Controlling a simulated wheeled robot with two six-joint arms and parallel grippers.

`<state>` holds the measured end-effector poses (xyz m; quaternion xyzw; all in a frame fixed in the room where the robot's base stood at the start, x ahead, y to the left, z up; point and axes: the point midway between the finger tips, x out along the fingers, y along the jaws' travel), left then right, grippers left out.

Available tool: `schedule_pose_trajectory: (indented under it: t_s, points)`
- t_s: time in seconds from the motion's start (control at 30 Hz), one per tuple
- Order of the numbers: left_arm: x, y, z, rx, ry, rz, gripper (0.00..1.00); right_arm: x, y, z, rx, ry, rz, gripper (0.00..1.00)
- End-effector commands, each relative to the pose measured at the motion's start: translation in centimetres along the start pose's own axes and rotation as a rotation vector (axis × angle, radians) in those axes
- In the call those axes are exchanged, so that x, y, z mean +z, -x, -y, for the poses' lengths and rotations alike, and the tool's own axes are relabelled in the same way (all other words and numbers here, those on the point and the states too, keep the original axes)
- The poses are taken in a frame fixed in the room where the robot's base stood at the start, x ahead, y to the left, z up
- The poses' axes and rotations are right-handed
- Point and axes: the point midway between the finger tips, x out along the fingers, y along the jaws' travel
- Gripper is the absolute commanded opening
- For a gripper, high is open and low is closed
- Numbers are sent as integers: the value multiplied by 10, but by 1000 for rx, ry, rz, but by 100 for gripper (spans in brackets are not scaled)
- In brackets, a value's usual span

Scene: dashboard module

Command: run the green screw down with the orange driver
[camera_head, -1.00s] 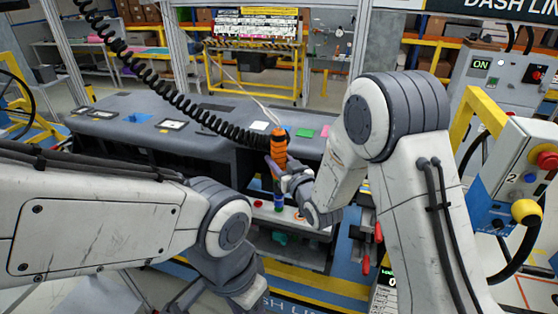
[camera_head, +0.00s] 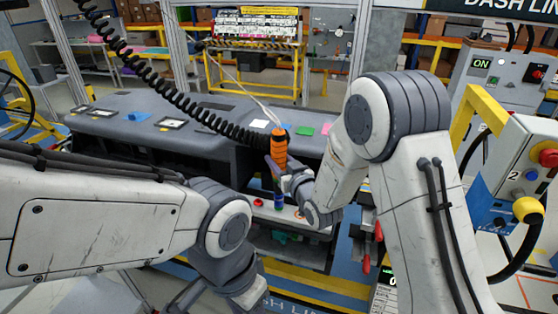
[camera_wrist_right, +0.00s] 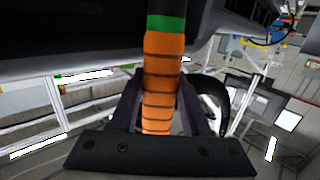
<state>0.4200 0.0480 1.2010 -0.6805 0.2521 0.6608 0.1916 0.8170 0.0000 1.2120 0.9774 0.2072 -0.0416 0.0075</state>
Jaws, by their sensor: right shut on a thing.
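The orange driver (camera_head: 279,150) stands upright over the dashboard module (camera_head: 110,125), hanging by a black coiled cord. My right gripper (camera_head: 284,176) is shut around its handle. In the right wrist view the ribbed handle (camera_wrist_right: 163,65) lies between the two dark fingers of my right gripper (camera_wrist_right: 161,112), with a green band and a dark shaft beyond it. The driver's lower end (camera_head: 278,202) reaches down to a pale panel on the module. I cannot make out the green screw there. My left gripper is low at the bottom edge, partly cut off, and its fingers are unclear.
A red round piece (camera_head: 258,202) and an orange ring (camera_head: 298,214) sit on the panel close to the driver's lower end. The coiled cord (camera_head: 160,75) crosses above the module. A control box with a red button (camera_head: 548,158) stands at the right.

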Motion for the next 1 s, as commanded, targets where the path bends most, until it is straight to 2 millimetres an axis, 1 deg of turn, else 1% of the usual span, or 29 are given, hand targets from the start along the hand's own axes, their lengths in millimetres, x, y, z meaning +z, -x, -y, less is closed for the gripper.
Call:
schedule_pose_trajectory:
  t_s: [1.0]
  points:
    - [0, -10, 1, 0, 0, 0, 50, 8, -1, -1, 3, -2, -1, 0]
